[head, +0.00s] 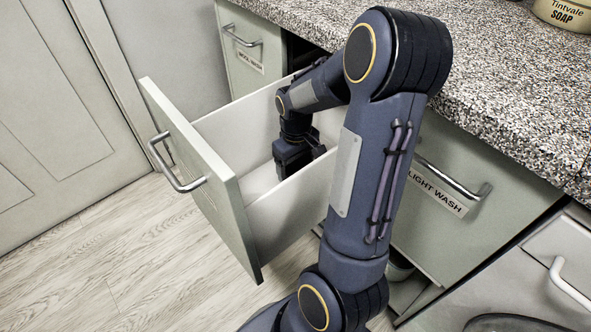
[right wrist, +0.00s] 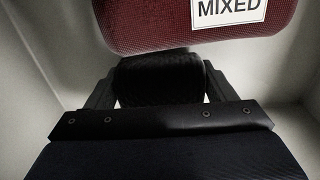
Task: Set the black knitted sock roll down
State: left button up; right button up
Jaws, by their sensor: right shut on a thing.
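The black knitted sock roll (right wrist: 158,80) shows in the right wrist view, between the two dark fingers of my right gripper (right wrist: 158,92). The fingers are shut on its sides. In the head view my right gripper (head: 300,165) reaches down inside the open drawer (head: 213,118). The sock roll cannot be made out there, and the drawer wall and my arm cover part of the inside. Whether the roll touches the drawer floor is not clear. My left gripper is not in view.
A dark red rounded thing with a MIXED label (right wrist: 195,22) lies just past the black roll. Pale drawer walls stand close on both sides. A shut LIGHT WASH drawer (head: 478,225) and a speckled counter (head: 500,90) with a soap tub (head: 565,12) are at right.

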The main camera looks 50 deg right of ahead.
jog(key=shift+a+f, duration=0.1)
jog(key=shift+f, duration=0.3)
jog(key=shift+f, duration=0.15)
jog(key=o, duration=1)
notch_tip(320, 180, up, 7)
jog(key=p, duration=0.3)
jog(key=shift+f, duration=0.2)
jog(key=shift+r, duration=0.65)
